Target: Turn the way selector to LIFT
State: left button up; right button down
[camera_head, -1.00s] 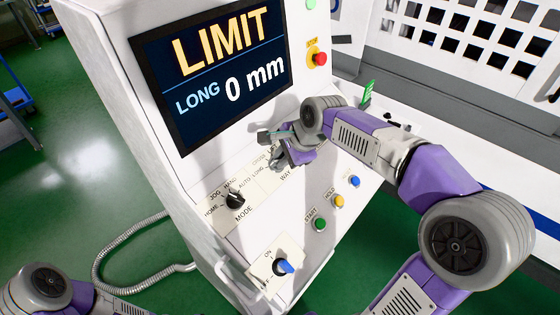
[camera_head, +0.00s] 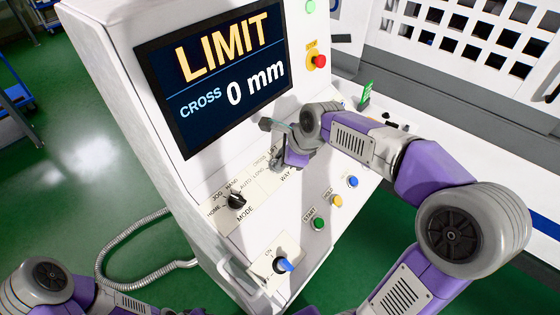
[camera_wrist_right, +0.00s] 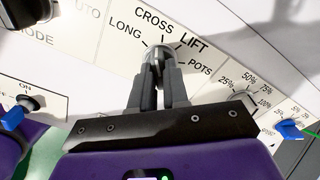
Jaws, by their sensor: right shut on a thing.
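The way selector (camera_wrist_right: 158,53) is a grey knob on the white console, with the labels LONG, CROSS, LIFT and POTS around it in the right wrist view. My right gripper (camera_wrist_right: 158,82) is shut on it, with one finger on each side. The fingers hide much of the knob, so its exact pointing is hard to read. In the head view my right gripper (camera_head: 288,155) covers the selector. The display (camera_head: 215,82) reads LIMIT, CROSS, 0 mm. My left gripper is out of view; only part of that arm shows at lower left.
The black mode knob (camera_head: 236,200) is left of the way selector. Start, hold and reset-position buttons, green (camera_head: 318,223), yellow (camera_head: 337,201) and blue (camera_head: 352,182), are below right. A blue switch (camera_head: 284,265) sits lower down. A red emergency stop (camera_head: 319,61) is beside the display.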

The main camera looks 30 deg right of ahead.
jog(key=m+p, duration=0.1)
jog(key=m, duration=0.1)
jog(key=shift+r+m, duration=0.1)
jog(key=shift+m, duration=0.6)
jog(key=shift+m+p, duration=0.95)
jog(key=shift+m, duration=0.05)
jog(key=shift+m+p, duration=0.45)
jog(key=shift+m, duration=0.85)
